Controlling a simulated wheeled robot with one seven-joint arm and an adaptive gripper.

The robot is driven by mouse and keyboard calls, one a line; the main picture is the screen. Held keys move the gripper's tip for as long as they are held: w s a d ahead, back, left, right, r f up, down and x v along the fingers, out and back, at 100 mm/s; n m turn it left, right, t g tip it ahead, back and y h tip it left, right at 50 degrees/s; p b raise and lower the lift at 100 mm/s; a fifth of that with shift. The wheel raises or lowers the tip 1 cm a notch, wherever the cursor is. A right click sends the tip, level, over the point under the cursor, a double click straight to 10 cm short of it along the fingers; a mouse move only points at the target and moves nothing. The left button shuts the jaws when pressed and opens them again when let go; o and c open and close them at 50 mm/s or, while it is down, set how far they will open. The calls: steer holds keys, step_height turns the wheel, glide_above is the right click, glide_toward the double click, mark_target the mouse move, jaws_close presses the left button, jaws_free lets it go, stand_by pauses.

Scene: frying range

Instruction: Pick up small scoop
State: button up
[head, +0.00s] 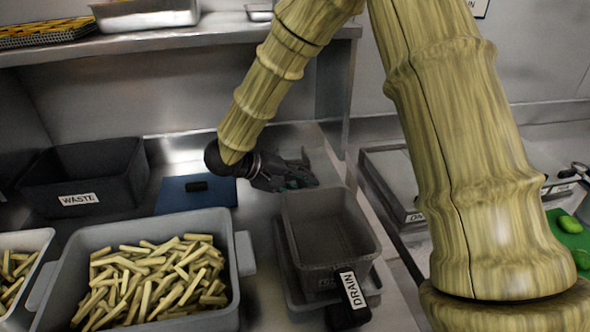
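I cannot make out a small scoop for certain in the head view. My gripper (298,176) is at the back of the counter, just behind the dark grey container (325,232). It points to the right and is seen from the side. Its dark fingers are small in the picture, and I cannot tell whether they are open or shut, or whether anything is between them. A small black piece (196,186) lies on a blue panel (178,203) to the left of my gripper. A dark-handled metal utensil (574,172) shows partly at the right edge.
A grey tub (240,292) of cut fries stands front left. A black bin (128,166) labelled WASTE is behind it. A black handle (350,292) labelled DRAIN projects at the front. A shelf (150,40) with trays hangs above. Green items lie far right.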

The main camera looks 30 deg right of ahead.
steer(key=shift+d+f, duration=0.1)
steer(key=shift+d, duration=0.05)
jaws_close()
steer(key=shift+r, duration=0.2)
